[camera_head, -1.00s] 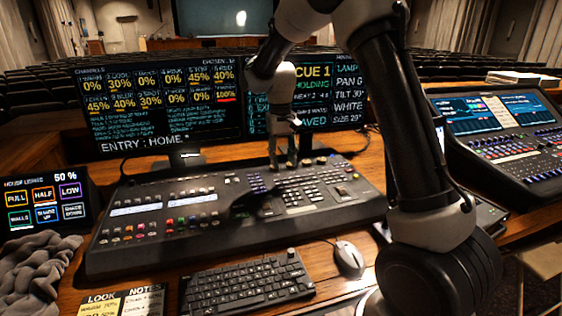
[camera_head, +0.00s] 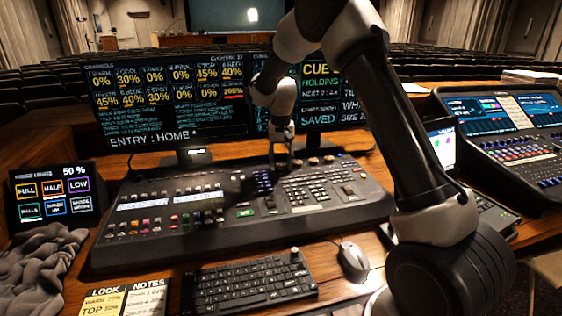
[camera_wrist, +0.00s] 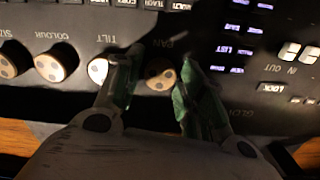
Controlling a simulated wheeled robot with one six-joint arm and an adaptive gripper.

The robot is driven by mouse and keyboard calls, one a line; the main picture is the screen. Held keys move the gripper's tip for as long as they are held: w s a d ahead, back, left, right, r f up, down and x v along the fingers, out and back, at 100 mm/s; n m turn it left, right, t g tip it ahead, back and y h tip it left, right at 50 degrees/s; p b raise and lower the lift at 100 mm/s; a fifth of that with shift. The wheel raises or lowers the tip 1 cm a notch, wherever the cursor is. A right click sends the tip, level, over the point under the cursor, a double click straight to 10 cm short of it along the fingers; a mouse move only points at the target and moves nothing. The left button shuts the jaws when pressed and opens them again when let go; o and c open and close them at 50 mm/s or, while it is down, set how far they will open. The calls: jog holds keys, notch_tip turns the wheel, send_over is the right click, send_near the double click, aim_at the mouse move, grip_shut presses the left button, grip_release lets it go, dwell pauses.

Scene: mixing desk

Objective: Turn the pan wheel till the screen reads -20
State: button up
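The pan wheel (camera_wrist: 160,78) is a small round knob at the end of a row on the console, under an upside-down PAN label in the wrist view. My gripper (camera_wrist: 158,72) has its greenish fingers apart, one on each side of the pan wheel. Dark gaps show between fingers and wheel, so it looks unheld. In the head view my gripper (camera_head: 281,168) points down at the console's (camera_head: 165,255) back edge, and I cannot make out the pan wheel there. The right screen (camera_head: 321,72) shows CUE, HOLDING and SAVED; my arm covers its pan reading.
Beside the pan wheel are the tilt wheel (camera_wrist: 98,70), colour wheel (camera_wrist: 56,63) and size wheel (camera_wrist: 8,66). A keyboard (camera_head: 250,283) and mouse (camera_head: 353,258) lie in front of the console. A second console (camera_head: 510,150) stands at the right.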

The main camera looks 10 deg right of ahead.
jog(key=c, duration=0.8)
jog(key=shift+n, duration=0.3)
jog(key=n, duration=0.3)
jog(key=shift+n, duration=2.1)
